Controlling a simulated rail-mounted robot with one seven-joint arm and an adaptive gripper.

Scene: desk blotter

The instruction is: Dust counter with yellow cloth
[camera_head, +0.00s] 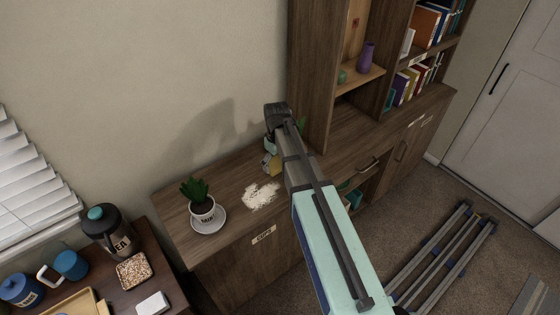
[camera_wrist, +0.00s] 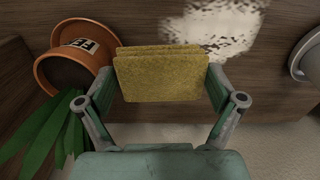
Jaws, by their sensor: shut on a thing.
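A folded yellow cloth (camera_wrist: 160,76) is held between the two fingers of my gripper (camera_wrist: 160,90) in the wrist view. In the head view the cloth (camera_head: 271,163) shows as a small yellow patch beside my arm, low over the wooden counter (camera_head: 177,205); I cannot tell whether it touches the surface. A patch of white dust (camera_head: 260,195) lies on the counter just in front of the cloth. It also shows in the wrist view (camera_wrist: 225,28), beyond the cloth. My arm hides part of the counter behind it.
An orange pot (camera_wrist: 60,68) with green leaves is close to my left finger in the wrist view. A potted plant (camera_head: 203,207) on a saucer (camera_head: 209,226) stands left of the dust. A tall shelf (camera_head: 315,70) rises from the counter at the right.

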